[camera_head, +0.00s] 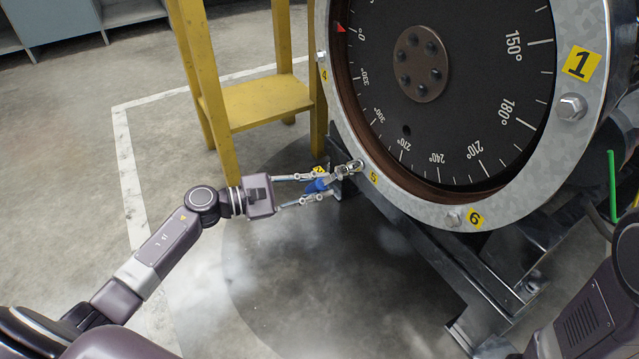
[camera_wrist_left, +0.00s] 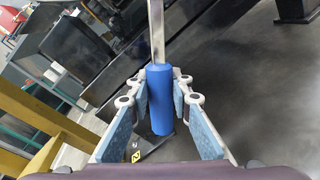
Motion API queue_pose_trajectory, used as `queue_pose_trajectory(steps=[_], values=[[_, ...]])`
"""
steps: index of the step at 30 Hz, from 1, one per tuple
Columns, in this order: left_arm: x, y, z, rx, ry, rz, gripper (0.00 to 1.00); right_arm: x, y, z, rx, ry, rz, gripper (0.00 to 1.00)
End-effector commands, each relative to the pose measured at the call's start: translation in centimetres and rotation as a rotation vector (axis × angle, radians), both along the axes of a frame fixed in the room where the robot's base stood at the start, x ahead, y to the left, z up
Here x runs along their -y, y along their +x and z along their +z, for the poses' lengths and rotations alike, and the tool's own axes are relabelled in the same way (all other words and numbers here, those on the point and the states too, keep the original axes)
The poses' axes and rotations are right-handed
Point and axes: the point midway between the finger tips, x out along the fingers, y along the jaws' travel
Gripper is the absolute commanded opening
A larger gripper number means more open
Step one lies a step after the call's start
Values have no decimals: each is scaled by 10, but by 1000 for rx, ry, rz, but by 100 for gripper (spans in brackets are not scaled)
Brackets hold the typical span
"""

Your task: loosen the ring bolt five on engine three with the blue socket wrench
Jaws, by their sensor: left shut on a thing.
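The blue socket wrench shows in the wrist view as a blue handle (camera_wrist_left: 160,95) with a metal shaft running up out of the picture. My left gripper (camera_head: 318,186) is shut on the blue handle, and in the wrist view its pads (camera_wrist_left: 160,105) stand on both sides of it. In the head view the wrench's metal head (camera_head: 348,168) is at the ring's lower left, beside the yellow label 5 (camera_head: 373,177). Bolt five is hidden there, and I cannot tell whether the socket sits on it. The engine's metal ring (camera_head: 420,205) surrounds a black degree dial (camera_head: 465,100). My right gripper is not in view.
A yellow step stand (camera_head: 255,100) stands close left of the ring. The ring bolt by label 6 (camera_head: 454,218) and the bolt by label 1 (camera_head: 571,107) are uncovered. A dark metal engine frame (camera_head: 465,290) lies below. Open floor is at lower left.

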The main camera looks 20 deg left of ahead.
Motion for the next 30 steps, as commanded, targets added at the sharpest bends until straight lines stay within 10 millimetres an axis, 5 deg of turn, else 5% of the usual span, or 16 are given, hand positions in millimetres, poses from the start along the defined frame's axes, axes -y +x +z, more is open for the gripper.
queue_pose_trajectory(steps=[14, 30], values=[[-8, -10, 1, 1, -1, 1, 0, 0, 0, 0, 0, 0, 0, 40], [-41, -50, 1, 0, -1, 2, 0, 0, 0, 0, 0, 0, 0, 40]])
